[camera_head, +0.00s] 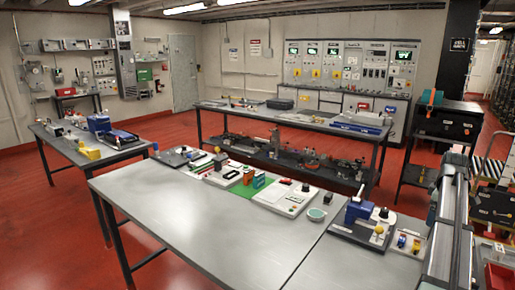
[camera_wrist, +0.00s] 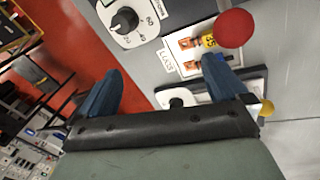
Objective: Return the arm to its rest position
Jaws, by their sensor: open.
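My gripper (camera_wrist: 162,66) shows in the wrist view with its two blue fingers spread wide apart. It is open, and nothing is held between the fingers. Beyond the fingertips are a white dial plate with a black knob (camera_wrist: 124,20) and a white board with copper contacts (camera_wrist: 188,43) and a yellow piece. A round red knob (camera_wrist: 235,28) is near the right finger. The right finger overlaps part of the board in the picture; I cannot tell the gap between them. I cannot make out the gripper in the head view.
The grey front table (camera_head: 190,215) carries several boards along its back edge. A board with a blue device (camera_head: 358,211) and a small white board (camera_head: 409,243) are at its right. The table's left front is bare. Other tables (camera_head: 70,146) stand behind, with red floor between.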

